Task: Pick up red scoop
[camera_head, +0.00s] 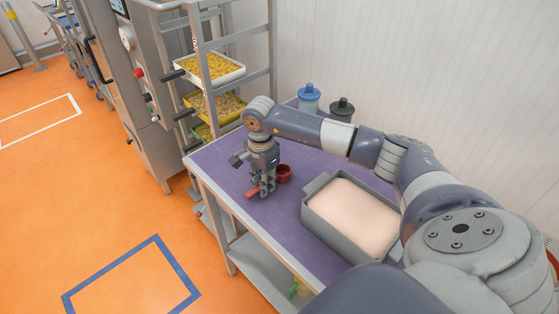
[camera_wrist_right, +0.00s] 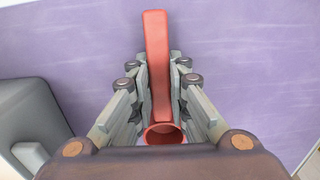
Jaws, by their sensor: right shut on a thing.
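The red scoop (camera_head: 285,173) is on the purple table top, with its round cup just right of my right gripper in the head view. Its handle end shows at the left of the fingertips. My right gripper (camera_head: 267,187) points down and is shut on the scoop. In the right wrist view the scoop's long handle (camera_wrist_right: 157,70) runs up between the fingers of the right gripper (camera_wrist_right: 160,85), and the cup shows only partly at the bottom. I cannot tell whether the scoop still touches the table. My left gripper is not in view.
A grey bin of pale powder (camera_head: 350,215) stands on the purple table (camera_head: 235,160) right of the gripper. Blue (camera_head: 309,98) and dark (camera_head: 341,110) lidded containers stand at the back. A rack (camera_head: 209,60) with trays of yellow pieces stands behind left.

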